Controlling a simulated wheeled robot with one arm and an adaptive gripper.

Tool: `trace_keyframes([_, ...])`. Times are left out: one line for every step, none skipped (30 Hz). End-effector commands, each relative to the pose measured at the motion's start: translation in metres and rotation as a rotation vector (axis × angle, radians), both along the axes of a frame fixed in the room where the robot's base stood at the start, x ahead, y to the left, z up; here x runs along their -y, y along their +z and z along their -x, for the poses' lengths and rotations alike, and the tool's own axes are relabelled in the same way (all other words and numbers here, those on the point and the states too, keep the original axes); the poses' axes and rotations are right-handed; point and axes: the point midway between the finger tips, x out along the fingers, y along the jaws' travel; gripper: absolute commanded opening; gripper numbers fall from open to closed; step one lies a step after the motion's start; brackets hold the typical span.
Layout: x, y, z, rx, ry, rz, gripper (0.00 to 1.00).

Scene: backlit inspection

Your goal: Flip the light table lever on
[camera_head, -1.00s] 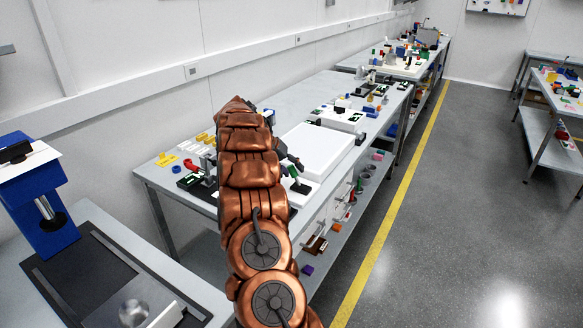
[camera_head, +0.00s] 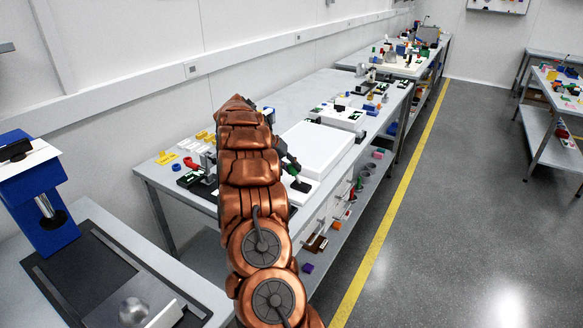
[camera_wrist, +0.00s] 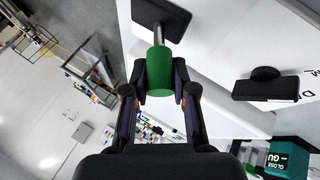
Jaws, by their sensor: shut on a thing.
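The light table (camera_head: 316,150) is a white slab on the bench, just right of my arm in the head view. Its lever has a green cylindrical grip (camera_wrist: 160,71) on a metal stem, rising from a black base (camera_wrist: 163,18) in the wrist view. The lever's green grip also shows small beside the slab's near corner in the head view (camera_head: 291,169). My gripper (camera_wrist: 159,92) has its two dark fingers shut on the green grip, one on each side. My arm hides part of the bench and most of the gripper in the head view.
A black knob on a dark plate (camera_wrist: 266,86) sits on the white surface in the wrist view. A teal box (camera_wrist: 288,157) with "GLOSS" lettering is at the lower right. Yellow parts (camera_head: 166,158) lie left of my arm. The floor aisle to the right is clear.

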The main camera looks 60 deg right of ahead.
Motion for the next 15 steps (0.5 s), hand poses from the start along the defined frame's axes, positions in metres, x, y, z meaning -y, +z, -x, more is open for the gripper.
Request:
trace_keyframes([-0.0001,0.0,-0.0001,0.0,0.0,0.0,0.0])
trace_keyframes([-0.0001,0.0,-0.0001,0.0,0.0,0.0,0.0])
trace_keyframes([0.0,0.0,-0.0001,0.0,0.0,0.0,0.0])
trace_keyframes([0.0,0.0,-0.0001,0.001,0.0,0.0,0.0])
trace_keyframes([-0.0001,-0.0002,0.0,0.002,0.0,-0.001,0.0])
trace_keyframes([0.0,-0.0003,0.0002,0.004,0.0,0.0,0.0])
trace_keyframes([-0.0001,-0.0005,0.0004,0.006,0.0,0.0,0.0])
trace_keyframes([-0.0001,-0.0006,0.0006,0.01,0.0,0.0,0.0])
trace_keyframes([0.0,-0.0007,0.001,0.014,-0.001,-0.001,0.0])
trace_keyframes([0.0,-0.0009,0.0015,0.019,-0.001,-0.001,0.0])
trace_keyframes([0.0,-0.0012,0.0019,0.024,-0.001,-0.002,0.0])
trace_keyframes([0.0,-0.0014,0.0026,0.033,-0.001,-0.001,0.0])
trace_keyframes([0.0001,-0.0017,0.0032,0.041,-0.001,-0.002,0.0])
trace_keyframes([0.0001,-0.0018,0.0039,0.05,-0.002,-0.002,0.0])
trace_keyframes([0.0001,-0.0016,0.0048,0.063,-0.001,-0.002,0.0])
